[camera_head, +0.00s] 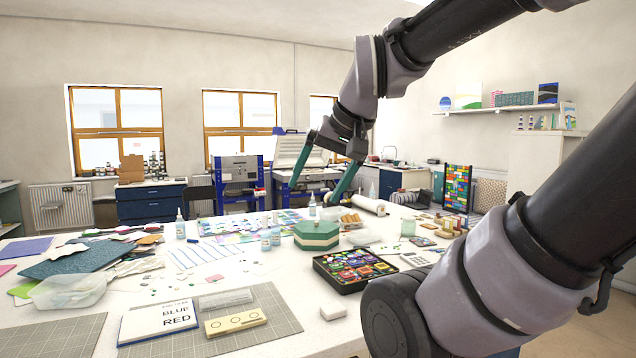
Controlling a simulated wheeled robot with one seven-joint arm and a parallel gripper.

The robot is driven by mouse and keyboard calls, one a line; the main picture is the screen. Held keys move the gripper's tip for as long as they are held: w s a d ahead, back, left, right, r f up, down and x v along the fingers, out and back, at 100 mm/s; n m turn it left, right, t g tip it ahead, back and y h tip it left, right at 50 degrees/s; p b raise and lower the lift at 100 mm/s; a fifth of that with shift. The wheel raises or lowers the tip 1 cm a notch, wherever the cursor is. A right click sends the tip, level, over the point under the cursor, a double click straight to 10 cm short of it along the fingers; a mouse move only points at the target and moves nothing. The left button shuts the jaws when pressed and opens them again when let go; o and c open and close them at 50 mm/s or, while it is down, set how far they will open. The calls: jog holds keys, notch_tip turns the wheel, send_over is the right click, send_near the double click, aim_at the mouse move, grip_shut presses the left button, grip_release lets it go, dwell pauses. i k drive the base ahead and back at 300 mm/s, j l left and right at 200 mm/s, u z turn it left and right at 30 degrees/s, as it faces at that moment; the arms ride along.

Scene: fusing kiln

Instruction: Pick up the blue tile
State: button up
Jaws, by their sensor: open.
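My gripper (313,194) hangs above the far middle of the white table, with its two teal fingers spread apart and nothing held between them. A black tray (321,262) of many-coloured glass pieces lies nearer, below the gripper in the picture. Blue bits show among its pieces, but they are too small for me to single out one blue tile. Small loose pieces (182,282) are also scattered on the table to the left, where I cannot tell a blue tile either.
A green lidded box (317,236) stands behind the tray. Small bottles (266,240) stand left of it. A sign reading "BLUE" and "RED" (158,320) and a cream block (236,322) lie on a cutting mat (265,340). A clear tub (68,292) is at left.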

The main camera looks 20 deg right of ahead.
aim_at(355, 264)
jog(key=i+j, duration=0.35)
jog(key=j, duration=0.15)
jog(key=i+j, duration=0.35)
jog(key=j, duration=0.2)
jog(key=k+l+z, duration=0.15)
jog(key=l+z, duration=0.8)
jog(key=l, duration=0.15)
jog(key=i+j, duration=0.05)
